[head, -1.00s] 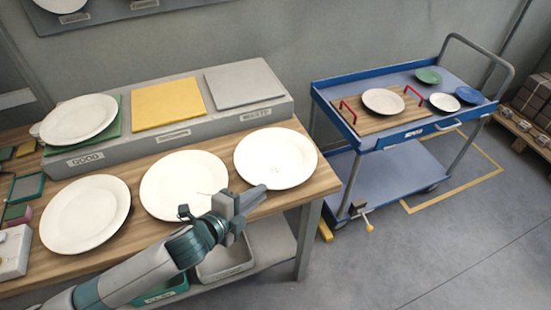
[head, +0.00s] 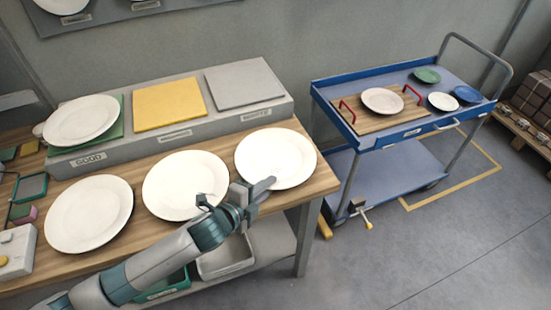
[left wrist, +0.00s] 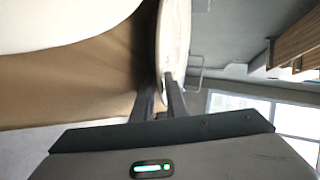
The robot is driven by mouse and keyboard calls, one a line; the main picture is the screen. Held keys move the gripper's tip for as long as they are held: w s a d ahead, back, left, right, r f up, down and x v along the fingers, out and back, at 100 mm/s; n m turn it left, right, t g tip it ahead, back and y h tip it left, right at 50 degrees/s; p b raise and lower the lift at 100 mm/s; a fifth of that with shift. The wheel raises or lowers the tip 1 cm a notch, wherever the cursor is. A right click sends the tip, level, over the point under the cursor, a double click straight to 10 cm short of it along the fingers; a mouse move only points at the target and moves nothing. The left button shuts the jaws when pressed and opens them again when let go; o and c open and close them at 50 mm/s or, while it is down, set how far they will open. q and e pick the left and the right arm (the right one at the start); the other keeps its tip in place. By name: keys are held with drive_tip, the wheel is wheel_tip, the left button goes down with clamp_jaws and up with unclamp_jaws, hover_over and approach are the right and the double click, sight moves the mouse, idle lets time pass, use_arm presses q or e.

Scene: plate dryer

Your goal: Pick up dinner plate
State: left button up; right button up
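Three white dinner plates lie in a row on the wooden bench: a left one (head: 88,214), a middle one (head: 185,184) and a right one (head: 276,157). My left gripper (head: 265,187) is at the near rim of the right plate. In the left wrist view that plate (left wrist: 174,40) shows nearly edge-on, its rim between the fingertips (left wrist: 160,92). Whether the fingers press on the rim is unclear. The plate lies flat on the bench, its near rim by the bench's front edge. Another white plate (head: 80,121) rests on a green pad. My right gripper is out of view.
A raised grey shelf behind the plates carries a yellow pad (head: 168,104) and a grey pad (head: 244,83). A blue cart (head: 391,138) at right holds a wooden tray (head: 362,122) with red handles and several plates. A grey bin (head: 225,260) sits under the bench.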

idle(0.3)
use_arm(q)
clamp_jaws()
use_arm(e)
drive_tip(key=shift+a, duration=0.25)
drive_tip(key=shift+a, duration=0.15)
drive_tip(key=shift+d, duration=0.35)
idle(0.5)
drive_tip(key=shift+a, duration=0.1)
use_arm(q)
drive_tip(key=shift+r, duration=0.15)
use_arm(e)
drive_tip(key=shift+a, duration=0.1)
